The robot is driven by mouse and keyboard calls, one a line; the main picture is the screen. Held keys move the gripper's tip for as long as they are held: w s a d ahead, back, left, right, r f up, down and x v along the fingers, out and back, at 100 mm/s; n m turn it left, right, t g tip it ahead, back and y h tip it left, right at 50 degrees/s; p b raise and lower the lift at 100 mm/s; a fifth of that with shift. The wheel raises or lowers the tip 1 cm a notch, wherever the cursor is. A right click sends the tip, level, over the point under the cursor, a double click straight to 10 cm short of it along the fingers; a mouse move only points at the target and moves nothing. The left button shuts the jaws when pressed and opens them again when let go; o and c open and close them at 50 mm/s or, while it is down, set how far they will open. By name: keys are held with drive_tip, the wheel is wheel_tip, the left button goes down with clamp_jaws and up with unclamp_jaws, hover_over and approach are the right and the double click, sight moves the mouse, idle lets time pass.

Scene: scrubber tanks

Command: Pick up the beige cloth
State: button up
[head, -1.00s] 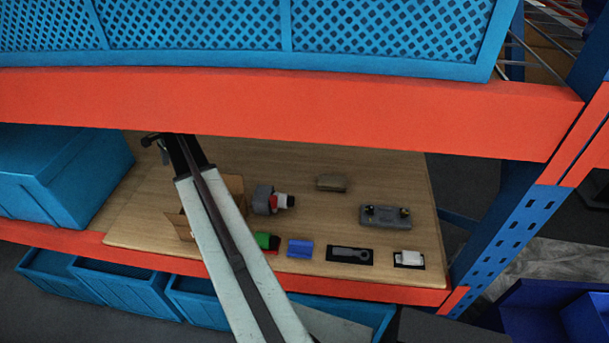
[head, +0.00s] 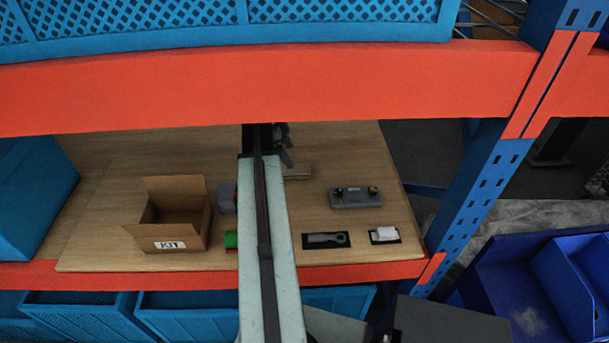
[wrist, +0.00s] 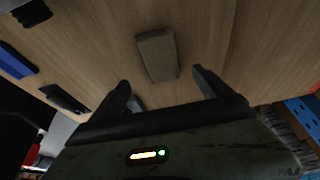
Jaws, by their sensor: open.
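The beige cloth (head: 297,172) is a small, flat, block-like piece on the wooden shelf board. In the head view my arm partly hides its left side. In the wrist view the cloth (wrist: 157,55) lies whole on the wood, just beyond the fingertips and between their lines. My gripper (wrist: 160,80) is open and empty, with one finger to each side and the cloth apart from both. In the head view my gripper (head: 284,150) shows dark under the orange beam, close to the cloth's upper left.
An open KIT box (head: 178,232) stands left of my arm. A grey device (head: 355,198), a dark flat tool (head: 326,240) and a white item on black (head: 386,235) lie to the right. The orange beam (head: 270,85) runs overhead. A blue bin (head: 35,195) stands far left.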

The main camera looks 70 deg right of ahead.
sight(296, 168)
drive_tip(key=shift+d+f, duration=0.1)
drive_tip(key=shift+f, duration=0.05)
drive_tip(key=shift+w+f+b, duration=0.1)
drive_tip(key=shift+f+b, duration=0.15)
drive_tip(key=shift+b, duration=0.05)
drive_tip(key=shift+b+x, duration=1)
drive_tip(key=shift+x, duration=0.05)
drive_tip(key=b+x, duration=0.5)
drive_tip(key=shift+w+f, duration=0.1)
drive_tip(key=shift+f, duration=0.05)
drive_tip(key=c, duration=1.4)
wheel_tip(296, 168, up, 10)
drive_tip(key=p, duration=1)
drive_tip(key=shift+c, duration=0.2)
